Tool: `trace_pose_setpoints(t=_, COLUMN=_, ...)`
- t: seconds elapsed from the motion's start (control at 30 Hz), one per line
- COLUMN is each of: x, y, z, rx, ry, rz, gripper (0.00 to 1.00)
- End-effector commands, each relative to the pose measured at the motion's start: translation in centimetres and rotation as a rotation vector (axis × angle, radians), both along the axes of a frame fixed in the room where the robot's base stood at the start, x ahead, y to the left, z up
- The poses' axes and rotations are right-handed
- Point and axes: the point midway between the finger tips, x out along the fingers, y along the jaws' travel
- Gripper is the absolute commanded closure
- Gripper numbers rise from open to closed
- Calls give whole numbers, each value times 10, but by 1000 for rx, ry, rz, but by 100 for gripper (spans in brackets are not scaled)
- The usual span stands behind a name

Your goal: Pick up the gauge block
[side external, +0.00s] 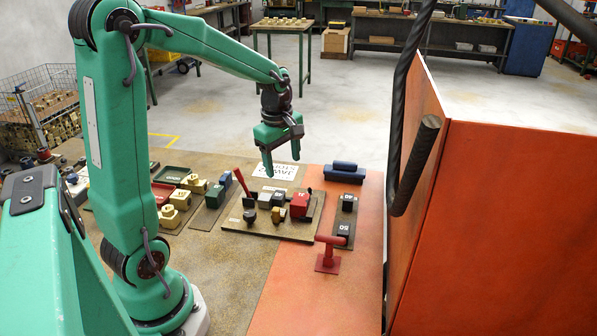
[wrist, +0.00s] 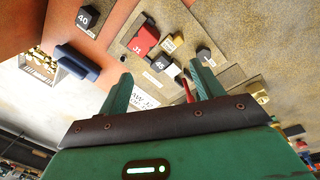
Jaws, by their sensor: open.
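My gripper (side external: 282,165) is open and empty, above the far part of a work plate (side external: 262,230), with its fingers pointing down. In the wrist view the two green fingers (wrist: 160,70) stand apart, and a dark block marked 45 (wrist: 162,67) shows between and beyond them. Dark blocks marked 40 (side external: 348,203) and 50 (side external: 343,231) stand on a narrow strip to the right. The 40 block (wrist: 87,17) also shows at the upper left of the wrist view. I cannot tell which numbered block is the gauge block. None touches my fingers.
A red block (side external: 300,203), a red lever (side external: 244,182) and a dark knob (wrist: 203,52) crowd the plate. A blue object (side external: 344,170) lies behind the strip, and a red handle (side external: 327,254) stands in front. A tall orange cabinet (side external: 490,230) bounds the right side.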

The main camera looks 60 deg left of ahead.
Motion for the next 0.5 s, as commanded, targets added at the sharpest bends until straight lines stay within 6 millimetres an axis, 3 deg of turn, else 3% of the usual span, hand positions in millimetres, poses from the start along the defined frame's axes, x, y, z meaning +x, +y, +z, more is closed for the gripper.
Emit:
trace_pose_setpoints(t=0.23, x=14, y=43, z=-41, rx=-54, ry=65, rz=371, gripper=34)
trace_pose_setpoints(t=0.5, x=19, y=64, z=-64, rx=-76, ry=97, rz=575, gripper=34)
